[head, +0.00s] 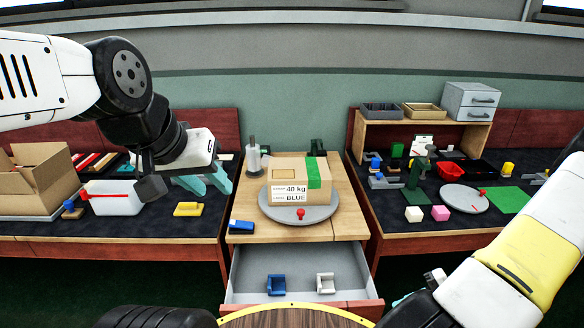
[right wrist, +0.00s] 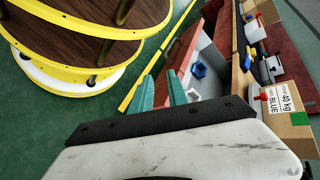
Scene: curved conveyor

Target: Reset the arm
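My left arm reaches in from the left in the head view. My left gripper (head: 207,184) hangs over the left desk with its teal fingers apart and nothing visible between them. My right arm is at the lower right, and its gripper is mostly hidden behind the arm there, with only a bit of teal showing. In the right wrist view my right gripper (right wrist: 162,90) has its two teal fingers apart, with nothing held. Below and beyond it are the floor and the open drawer (right wrist: 208,52).
A cardboard box (head: 290,182) sits on a grey round plate (head: 267,212) on the middle table. The open drawer (head: 252,265) juts out, holding a blue and a white piece. Desks with small objects stand at both sides. An open carton (head: 30,190) is far left.

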